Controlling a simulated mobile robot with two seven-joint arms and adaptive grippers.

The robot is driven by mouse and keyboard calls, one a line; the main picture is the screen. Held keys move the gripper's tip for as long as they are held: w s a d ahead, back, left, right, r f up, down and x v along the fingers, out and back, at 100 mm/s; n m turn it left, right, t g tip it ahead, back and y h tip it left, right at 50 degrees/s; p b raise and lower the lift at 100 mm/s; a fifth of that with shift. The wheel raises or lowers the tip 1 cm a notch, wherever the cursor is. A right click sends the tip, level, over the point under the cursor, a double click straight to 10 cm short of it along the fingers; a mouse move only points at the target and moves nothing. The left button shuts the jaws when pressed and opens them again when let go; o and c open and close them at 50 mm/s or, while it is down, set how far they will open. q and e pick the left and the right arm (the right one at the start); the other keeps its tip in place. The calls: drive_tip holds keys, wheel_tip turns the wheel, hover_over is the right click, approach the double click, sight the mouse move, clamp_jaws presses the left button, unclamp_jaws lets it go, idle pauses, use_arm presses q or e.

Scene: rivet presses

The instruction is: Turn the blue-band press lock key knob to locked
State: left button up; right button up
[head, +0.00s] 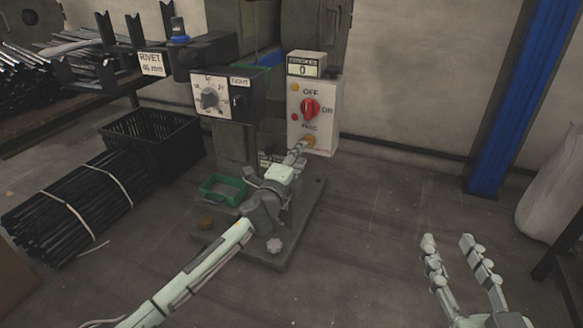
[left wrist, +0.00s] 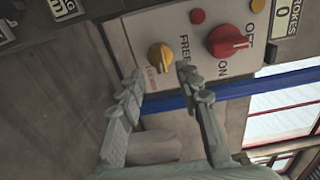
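The yellow key knob (head: 309,141) is low on the white control box (head: 328,127) of the press, and it also shows in the left wrist view (left wrist: 160,57). A "FREE" label and small red lettering are printed beside it. Which label the knob points at is not clear. My left gripper (head: 299,149) is at the lower part of the box. In the left wrist view its two fingers (left wrist: 162,74) are apart, with the knob just beyond and between their tips; I cannot see contact. My right gripper (head: 450,243) is open and empty, over the floor.
A red switch (head: 310,108) with OFF and ON labels is above the yellow knob. A counter (head: 306,66) reads 0. A green tray (head: 223,190) is on the press base. Open floor is on the right, before a blue post (head: 522,95).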

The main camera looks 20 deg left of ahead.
use_arm(q)
drive_tip(key=s, duration=0.7)
drive_tip(key=shift+a, duration=0.15)
